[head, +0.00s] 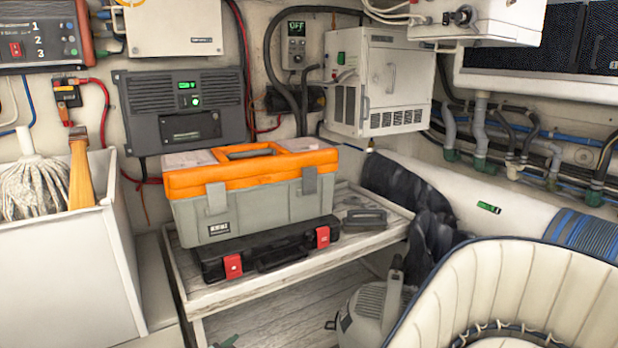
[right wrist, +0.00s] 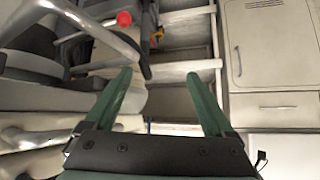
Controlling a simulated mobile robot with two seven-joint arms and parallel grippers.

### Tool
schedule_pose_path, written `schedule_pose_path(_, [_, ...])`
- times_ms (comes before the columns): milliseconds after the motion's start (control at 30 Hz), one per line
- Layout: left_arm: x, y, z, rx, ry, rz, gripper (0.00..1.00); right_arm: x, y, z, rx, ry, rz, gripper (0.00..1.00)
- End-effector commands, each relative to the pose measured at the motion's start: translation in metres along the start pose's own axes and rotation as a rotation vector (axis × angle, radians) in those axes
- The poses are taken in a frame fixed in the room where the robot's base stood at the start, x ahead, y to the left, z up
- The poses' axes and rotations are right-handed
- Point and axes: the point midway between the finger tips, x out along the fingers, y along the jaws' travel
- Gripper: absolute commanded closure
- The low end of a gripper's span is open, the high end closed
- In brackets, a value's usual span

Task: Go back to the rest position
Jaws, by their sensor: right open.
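My right gripper (right wrist: 162,92) shows in the right wrist view with its two green fingers spread apart. Nothing is between the fingers, and the gripper is empty. Behind the fingers are pale shelf edges or rails and dark hoses, not in contact as far as I can tell. Neither gripper shows in the head view. My left gripper is out of sight.
An orange-lidded grey toolbox (head: 240,191) stands on a black case (head: 268,252) on a wooden bench (head: 345,252). A white bin (head: 70,260) with a mop is at the left. A cream padded seat (head: 520,285) fills the lower right. A white cabinet (right wrist: 262,50) shows in the right wrist view.

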Motion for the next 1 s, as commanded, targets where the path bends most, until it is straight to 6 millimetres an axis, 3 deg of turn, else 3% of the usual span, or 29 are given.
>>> schedule_pose_path(33, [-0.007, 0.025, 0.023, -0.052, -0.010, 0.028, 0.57, 0.000, 0.000, 0.000, 0.000, -0.001, 0.000, 0.12])
schedule_pose_path(200, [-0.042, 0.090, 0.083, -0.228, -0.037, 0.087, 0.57, 0.000, 0.000, 0.000, 0.001, -0.001, 0.000, 0.12])
schedule_pose_path(500, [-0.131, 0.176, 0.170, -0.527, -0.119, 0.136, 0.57, 0.000, 0.000, 0.001, 0.001, -0.001, 0.000, 0.12])
schedule_pose_path(733, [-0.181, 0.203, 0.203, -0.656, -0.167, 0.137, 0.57, 0.000, 0.000, 0.001, 0.001, -0.002, 0.000, 0.12])
schedule_pose_path(1000, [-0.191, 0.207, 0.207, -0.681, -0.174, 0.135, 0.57, 0.000, 0.000, 0.001, 0.001, -0.002, 0.000, 0.12])
